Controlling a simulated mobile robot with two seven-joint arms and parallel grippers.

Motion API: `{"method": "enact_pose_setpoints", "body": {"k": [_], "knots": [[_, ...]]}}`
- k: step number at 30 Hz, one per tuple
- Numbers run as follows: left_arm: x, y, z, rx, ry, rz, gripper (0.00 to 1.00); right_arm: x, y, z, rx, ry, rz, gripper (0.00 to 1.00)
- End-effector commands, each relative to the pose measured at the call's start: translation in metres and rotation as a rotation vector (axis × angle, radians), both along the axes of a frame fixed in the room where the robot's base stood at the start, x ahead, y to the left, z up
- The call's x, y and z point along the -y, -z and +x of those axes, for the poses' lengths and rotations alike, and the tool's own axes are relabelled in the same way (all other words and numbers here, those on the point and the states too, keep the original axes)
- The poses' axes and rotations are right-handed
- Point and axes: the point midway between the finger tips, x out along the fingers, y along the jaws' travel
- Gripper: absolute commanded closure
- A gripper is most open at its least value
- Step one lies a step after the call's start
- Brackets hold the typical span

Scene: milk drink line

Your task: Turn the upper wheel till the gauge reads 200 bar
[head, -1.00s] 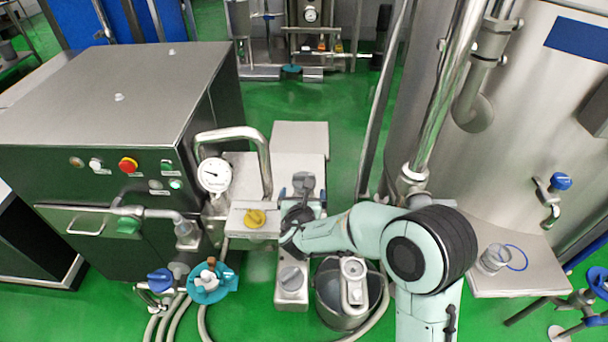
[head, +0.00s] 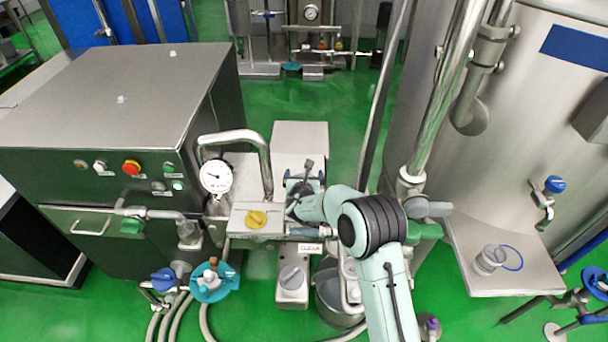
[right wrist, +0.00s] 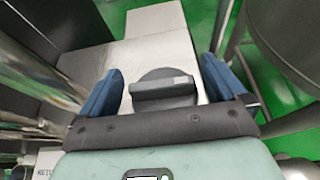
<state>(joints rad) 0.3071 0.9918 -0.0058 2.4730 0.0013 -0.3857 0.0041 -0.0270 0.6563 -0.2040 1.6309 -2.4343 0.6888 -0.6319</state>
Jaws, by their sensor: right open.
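The pressure gauge (head: 216,177) has a white round dial beside the steel pipe. Its needle points left and slightly up; the figures are too small to read. A dark grey wheel with a raised bar grip (right wrist: 163,88) sits on the steel housing in the right wrist view. In the head view it is partly hidden by my right gripper (head: 305,178). That gripper is open, its blue-padded fingers on either side of the wheel, with gaps visible between pads and bar. A second grey knob (head: 291,277) is lower on the same unit. My left gripper is not in view.
A yellow knob (head: 256,219) is left of my right gripper, under the bent steel pipe (head: 262,150). A steel cabinet (head: 110,100) stands left and a large tank (head: 500,130) right.

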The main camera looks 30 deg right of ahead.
Motion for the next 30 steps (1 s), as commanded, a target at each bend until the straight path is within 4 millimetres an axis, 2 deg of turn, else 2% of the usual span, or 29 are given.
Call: {"method": "enact_pose_setpoints", "body": {"k": [7, 8, 12, 22, 30], "knots": [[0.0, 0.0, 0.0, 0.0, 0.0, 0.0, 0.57, 0.0, 0.001, 0.001, -0.001, 0.0, 0.001, 0.02], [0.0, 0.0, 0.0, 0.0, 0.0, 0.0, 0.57, 0.0, 0.001, 0.0, 0.0, 0.0, 0.0, 0.09], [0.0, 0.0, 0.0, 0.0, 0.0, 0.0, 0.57, 0.0, 0.001, 0.0, 0.0, 0.0, 0.0, 0.54], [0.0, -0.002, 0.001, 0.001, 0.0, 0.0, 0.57, -0.001, -0.001, 0.001, 0.001, 0.03, -0.002, 0.53], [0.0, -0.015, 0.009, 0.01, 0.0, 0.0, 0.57, -0.002, -0.003, 0.003, 0.003, 0.181, 0.0, 0.53]]}}
